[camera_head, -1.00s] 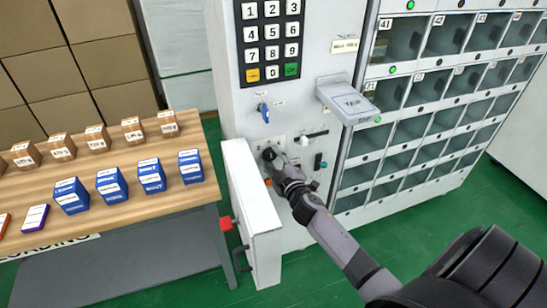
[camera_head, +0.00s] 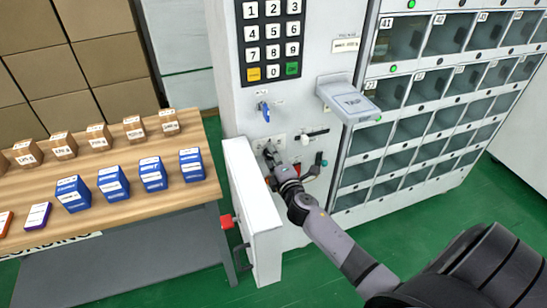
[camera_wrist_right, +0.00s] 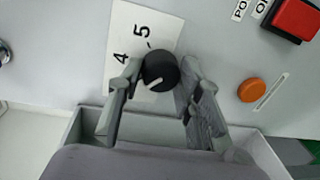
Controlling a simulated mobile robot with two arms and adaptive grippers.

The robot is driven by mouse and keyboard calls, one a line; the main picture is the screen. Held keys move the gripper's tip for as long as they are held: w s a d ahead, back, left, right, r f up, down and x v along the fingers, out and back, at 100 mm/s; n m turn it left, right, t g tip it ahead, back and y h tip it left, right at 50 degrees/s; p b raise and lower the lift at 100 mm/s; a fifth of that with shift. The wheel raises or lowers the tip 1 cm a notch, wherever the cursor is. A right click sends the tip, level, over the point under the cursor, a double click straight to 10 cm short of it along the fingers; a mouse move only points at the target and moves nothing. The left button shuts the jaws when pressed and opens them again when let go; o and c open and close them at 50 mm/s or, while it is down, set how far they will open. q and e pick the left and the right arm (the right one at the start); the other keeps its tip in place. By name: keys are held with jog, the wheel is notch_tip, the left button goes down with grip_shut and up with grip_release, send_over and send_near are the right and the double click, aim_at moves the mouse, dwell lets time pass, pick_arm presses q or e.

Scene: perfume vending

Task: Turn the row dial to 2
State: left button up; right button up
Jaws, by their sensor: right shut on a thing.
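The dial is a round black knob (camera_wrist_right: 158,66) with a white pointer mark, in the right wrist view. Its white label plate (camera_wrist_right: 146,28) shows the numbers 4 and 5; other numbers are hidden or out of view. The pointer mark is turned toward the bottom of that view, a little left. My right gripper (camera_wrist_right: 160,76) has a finger on each side of the knob and is shut on it. In the head view my right gripper (camera_head: 270,153) is at the machine's front panel below the keypad, and it mostly hides the knob. My left gripper is not in view.
An orange button (camera_wrist_right: 251,90) and a red switch (camera_wrist_right: 297,18) are beside the knob. An open white door (camera_head: 262,225) juts out below. A table (camera_head: 190,205) with boxes stands left.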

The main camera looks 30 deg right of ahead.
jog(key=shift+n, duration=0.3)
jog(key=o, duration=1.2)
jog(key=shift+a, duration=0.1)
jog(key=shift+c, duration=0.2)
jog(key=v, duration=1.2)
